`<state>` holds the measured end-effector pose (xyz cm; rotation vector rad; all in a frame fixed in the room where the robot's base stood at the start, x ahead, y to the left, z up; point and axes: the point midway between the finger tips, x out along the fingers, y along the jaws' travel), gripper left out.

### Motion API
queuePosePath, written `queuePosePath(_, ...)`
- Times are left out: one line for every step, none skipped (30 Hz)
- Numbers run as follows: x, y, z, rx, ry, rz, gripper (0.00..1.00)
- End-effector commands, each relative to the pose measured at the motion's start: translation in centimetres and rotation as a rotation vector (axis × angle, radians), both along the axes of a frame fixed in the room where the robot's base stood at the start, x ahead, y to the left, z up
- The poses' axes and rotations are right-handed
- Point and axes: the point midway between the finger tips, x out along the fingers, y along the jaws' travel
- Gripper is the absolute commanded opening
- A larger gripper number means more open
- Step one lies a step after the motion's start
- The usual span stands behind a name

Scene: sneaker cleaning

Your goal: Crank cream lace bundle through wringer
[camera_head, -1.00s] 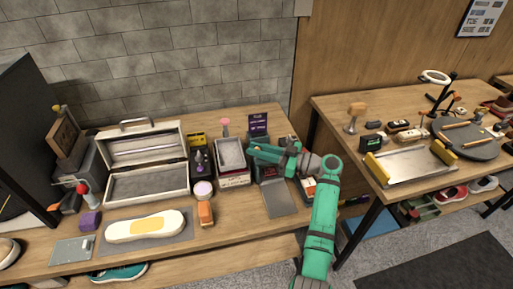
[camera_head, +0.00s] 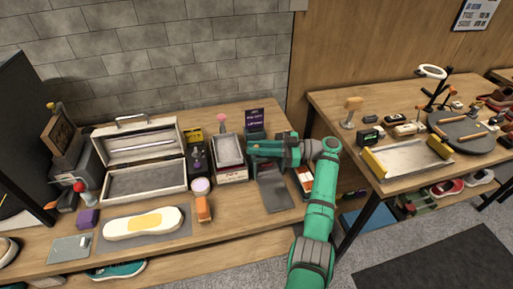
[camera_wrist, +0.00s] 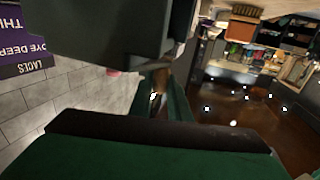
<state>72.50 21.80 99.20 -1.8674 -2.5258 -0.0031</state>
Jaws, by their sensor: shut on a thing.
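The wringer is a dark device on the left workbench, mostly hidden behind my gripper (camera_head: 254,150) in the head view. A grey plate (camera_head: 274,194) lies in front of it. My gripper lies sideways across the top of the wringer. In the wrist view its green fingers (camera_wrist: 156,98) are closed around a small dark, shiny part between them. It seems to be the wringer's crank handle, but most of it is hidden. I cannot make out the cream lace bundle in either view.
A sign (camera_head: 255,118) stands behind the wringer. A tray box (camera_head: 229,152), an orange block (camera_head: 203,209) and an open toolbox (camera_head: 146,183) are to the left. A white shoe sole (camera_head: 141,223) lies in front. A second table (camera_head: 335,97) stands to the right, beyond a gap.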

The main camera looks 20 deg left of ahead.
Motion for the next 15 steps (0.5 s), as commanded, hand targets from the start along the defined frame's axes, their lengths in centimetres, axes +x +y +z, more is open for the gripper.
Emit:
queuePosePath(-0.22, 0.17, -0.46, -0.007, 0.005, 0.005, 0.00)
queuePosePath(-0.22, 0.17, -0.46, -0.007, 0.005, 0.005, 0.00)
queuePosePath(-0.22, 0.18, -0.47, -0.007, 0.005, 0.005, 0.00)
queuePosePath(-0.23, 0.18, -0.48, -0.007, 0.005, 0.005, 0.00)
queuePosePath(-0.24, 0.19, -0.49, -0.007, 0.005, 0.006, 0.00)
queuePosePath(-0.23, 0.19, -0.49, -0.007, 0.005, 0.005, 0.26)
queuePosePath(-0.21, 0.19, -0.48, -0.006, 0.006, 0.005, 0.33)
queuePosePath(-0.20, 0.17, -0.45, -0.006, 0.006, 0.004, 0.36)
queuePosePath(-0.18, 0.15, -0.40, -0.006, 0.005, 0.004, 0.36)
queuePosePath(-0.17, 0.14, -0.36, -0.004, 0.004, 0.003, 0.36)
queuePosePath(-0.15, 0.13, -0.33, -0.004, 0.004, 0.003, 0.36)
queuePosePath(-0.13, 0.12, -0.30, -0.004, 0.003, 0.003, 0.36)
queuePosePath(-0.13, 0.11, -0.28, -0.004, 0.003, 0.002, 0.36)
queuePosePath(-0.12, 0.11, -0.26, -0.004, 0.003, 0.002, 0.36)
queuePosePath(-0.10, 0.09, -0.23, -0.003, 0.002, 0.002, 0.36)
